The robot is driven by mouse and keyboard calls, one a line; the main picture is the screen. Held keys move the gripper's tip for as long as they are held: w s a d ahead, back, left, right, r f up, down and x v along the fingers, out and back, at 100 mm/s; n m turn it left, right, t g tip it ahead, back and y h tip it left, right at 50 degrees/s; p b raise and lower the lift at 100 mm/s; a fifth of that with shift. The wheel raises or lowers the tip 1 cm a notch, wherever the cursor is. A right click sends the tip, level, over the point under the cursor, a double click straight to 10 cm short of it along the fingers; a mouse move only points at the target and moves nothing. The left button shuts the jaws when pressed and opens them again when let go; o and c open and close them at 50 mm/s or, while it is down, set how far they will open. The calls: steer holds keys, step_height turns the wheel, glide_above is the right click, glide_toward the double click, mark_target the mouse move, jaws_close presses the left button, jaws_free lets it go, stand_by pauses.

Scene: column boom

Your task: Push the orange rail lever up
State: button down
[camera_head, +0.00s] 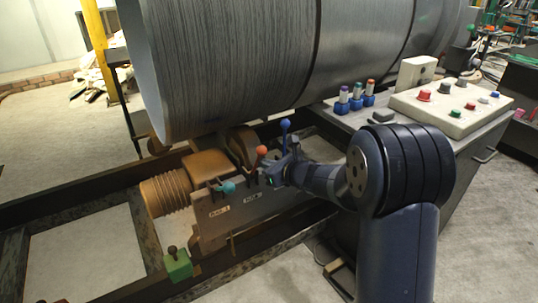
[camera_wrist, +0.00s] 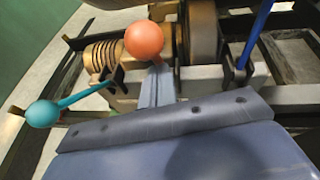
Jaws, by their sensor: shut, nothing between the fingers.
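The orange lever knob (camera_head: 262,150) stands on the lever box (camera_head: 232,215) below the big steel cylinder. In the wrist view the orange knob (camera_wrist: 144,40) is at top centre, and its shaft is mostly hidden. My gripper (camera_head: 268,178) is shut and empty, close to the orange lever on its near side, a little below the knob. In the wrist view its narrow grey fingers (camera_wrist: 157,78) point at the space just under the knob. I cannot tell whether they touch the lever.
A teal lever (camera_head: 228,187) sticks out low to the left, and a blue lever (camera_head: 285,124) stands upright to the right, near my gripper. The cylinder (camera_head: 240,55) hangs over the box. A control desk (camera_head: 465,112) with several buttons stands at right.

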mark_target(263, 153)
steer(key=shift+w+a+r+g+h+p, duration=0.4)
steer(key=shift+r+p, duration=0.25)
steer(key=shift+p, duration=1.85)
steer(key=shift+w+a+r+g+h+p, duration=0.3)
steer(key=shift+w+r+g+p, duration=0.25)
steer(key=shift+p, duration=1.9)
steer(key=p, duration=0.2)
steer(key=w+g+p, duration=0.1)
steer(key=p, duration=0.2)
steer(key=shift+w+a+r+h+p, duration=0.1)
steer(key=shift+a+r+h+p, duration=0.2)
steer(key=shift+a+h+p, duration=0.1)
steer(key=shift+w+a+g+p, duration=0.15)
steer(key=shift+w+g+p, duration=0.15)
steer(key=shift+p, duration=0.7)
steer(key=shift+w+a+p, duration=0.35)
steer(key=shift+w+p, duration=0.15)
steer(key=shift+p, duration=0.75)
